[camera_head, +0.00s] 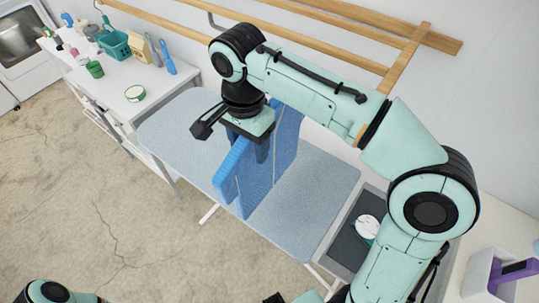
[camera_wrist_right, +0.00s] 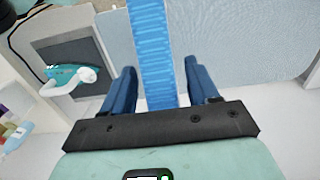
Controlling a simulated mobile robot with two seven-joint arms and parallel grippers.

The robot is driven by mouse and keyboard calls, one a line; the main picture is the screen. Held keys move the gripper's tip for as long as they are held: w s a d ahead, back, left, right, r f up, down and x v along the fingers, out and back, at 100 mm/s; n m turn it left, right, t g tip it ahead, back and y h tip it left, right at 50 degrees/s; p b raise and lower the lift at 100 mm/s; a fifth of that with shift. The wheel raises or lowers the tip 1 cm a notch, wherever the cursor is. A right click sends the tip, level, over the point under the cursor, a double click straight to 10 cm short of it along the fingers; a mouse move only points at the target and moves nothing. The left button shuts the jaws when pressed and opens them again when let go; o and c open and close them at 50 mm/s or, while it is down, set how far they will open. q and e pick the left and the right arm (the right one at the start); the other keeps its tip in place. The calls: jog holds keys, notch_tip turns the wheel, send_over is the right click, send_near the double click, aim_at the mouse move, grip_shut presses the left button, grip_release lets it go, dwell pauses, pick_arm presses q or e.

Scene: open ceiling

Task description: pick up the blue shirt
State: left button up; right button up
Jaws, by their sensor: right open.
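The blue shirt (camera_head: 284,150) looks like a flat, folded blue slab standing on its edge on the light blue ironing board. My right gripper (camera_head: 255,150) is over the shirt, pointing down, and hides part of it. In the right wrist view the shirt (camera_wrist_right: 152,45) shows as a ribbed blue strip between the two dark blue fingers of the right gripper (camera_wrist_right: 162,90). The fingers are wide apart, with a gap on each side of the strip. My left gripper is out of view; only a piece of my left arm shows at the bottom left.
The ironing board (camera_head: 295,210) has bare surface around the shirt. An iron (camera_head: 367,229) rests on a dark pad at its right end. A white table (camera_head: 150,85) with a teal basket (camera_head: 115,44) and bottles stands at the left. A wooden rack (camera_head: 330,37) is on the wall.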

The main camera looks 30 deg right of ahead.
jog(key=shift+w, duration=0.1)
grip_shut()
